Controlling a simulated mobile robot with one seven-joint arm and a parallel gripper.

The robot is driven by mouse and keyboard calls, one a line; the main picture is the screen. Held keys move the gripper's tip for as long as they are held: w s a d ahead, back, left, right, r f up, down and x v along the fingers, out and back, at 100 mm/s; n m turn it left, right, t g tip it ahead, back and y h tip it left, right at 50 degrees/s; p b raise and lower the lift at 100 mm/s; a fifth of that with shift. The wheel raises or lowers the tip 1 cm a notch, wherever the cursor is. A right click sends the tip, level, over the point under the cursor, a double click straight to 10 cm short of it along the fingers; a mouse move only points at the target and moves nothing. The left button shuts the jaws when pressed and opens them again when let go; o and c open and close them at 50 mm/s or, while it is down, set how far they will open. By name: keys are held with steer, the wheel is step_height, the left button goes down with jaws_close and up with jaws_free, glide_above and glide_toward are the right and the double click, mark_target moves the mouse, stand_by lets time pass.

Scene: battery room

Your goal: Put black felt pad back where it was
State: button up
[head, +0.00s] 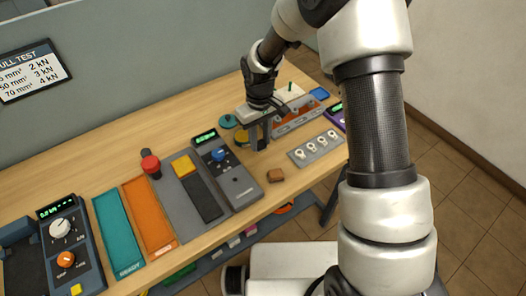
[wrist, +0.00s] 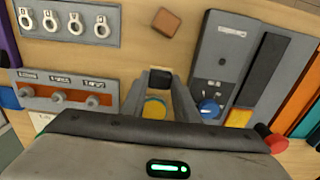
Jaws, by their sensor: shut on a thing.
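My gripper (head: 260,142) is over the wooden bench, beside the grey tester with the blue knob. In the wrist view its fingers (wrist: 161,84) are shut on a small black piece, which looks like the black felt pad (wrist: 160,78). The pad is held at the fingertips; in the head view it is hard to tell from the dark fingers. I cannot tell whether it touches the bench. A yellow disc (wrist: 155,107) lies beyond the fingers in the wrist view and shows beside the gripper in the head view (head: 241,137).
A brown block (head: 275,175) lies near the front edge. A grey plate with several rings (head: 317,148) and a knobbed rack (wrist: 62,92) are on the other side. Bare wood surrounds the block.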

mark_target(260, 151)
steer(key=shift+f, duration=2.75)
steer(key=shift+f, duration=0.1)
steer(key=shift+f, duration=0.15)
steer(key=o, duration=0.9)
steer(key=shift+o, duration=0.2)
